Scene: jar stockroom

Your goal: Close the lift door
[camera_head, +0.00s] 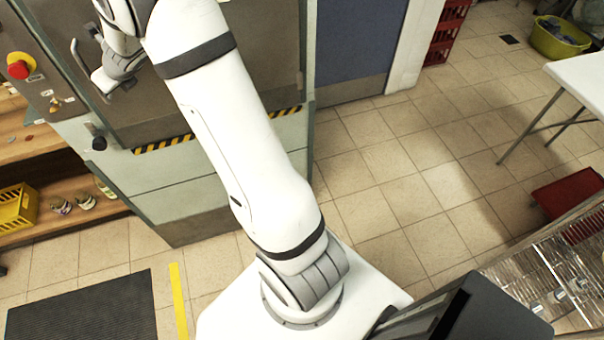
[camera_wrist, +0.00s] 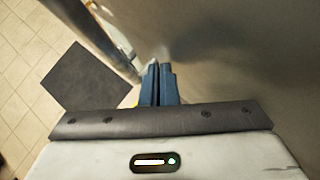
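The lift front (camera_head: 180,185) stands at upper left in the head view, with a green-grey frame and a yellow-black striped sill. A grey steel surface (camera_head: 262,60) shows above the sill, partly hidden behind my arm. I cannot tell for sure how far the lift door stands open. In the wrist view a smooth grey metal surface (camera_wrist: 245,60) fills the right side, and a rounded metal bar (camera_wrist: 92,35) runs down to the fingertips. My gripper (camera_wrist: 160,70) has its blue fingers together beside the bar's lower end. I see nothing clearly between them; contact with the bar is unclear.
A panel with a red emergency button (camera_head: 18,70) is left of the lift. Wooden shelves (camera_head: 75,218) hold a yellow basket (camera_head: 16,208). A dark mat (camera_head: 85,308) lies at lower left. A white table (camera_head: 585,80) stands right. The tiled floor between is clear.

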